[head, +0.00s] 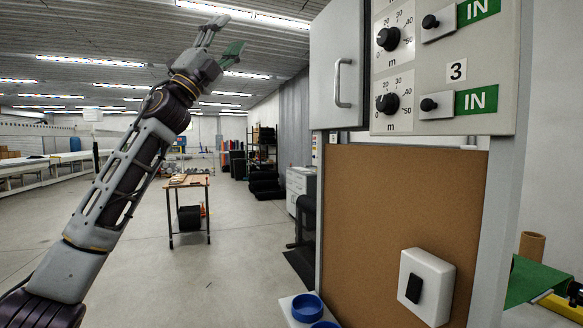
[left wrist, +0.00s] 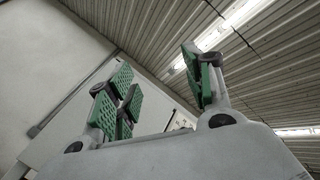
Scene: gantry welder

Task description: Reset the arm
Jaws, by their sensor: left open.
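My left arm rises from the lower left of the head view, and its gripper (head: 222,42) is up near the ceiling, left of the control cabinet. In the left wrist view the left gripper (left wrist: 160,90) shows green pads on fingers spread wide apart. Nothing is between them; ceiling and wall lie behind. The gripper touches nothing that I can see. My right gripper is not in either view.
A grey control cabinet (head: 345,30) with black dials, switches and green IN labels stands at the right. Below it are a brown board (head: 400,180), a white switch box (head: 426,285) and blue rings (head: 307,305). A small table (head: 188,183) stands farther back. Open floor lies between.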

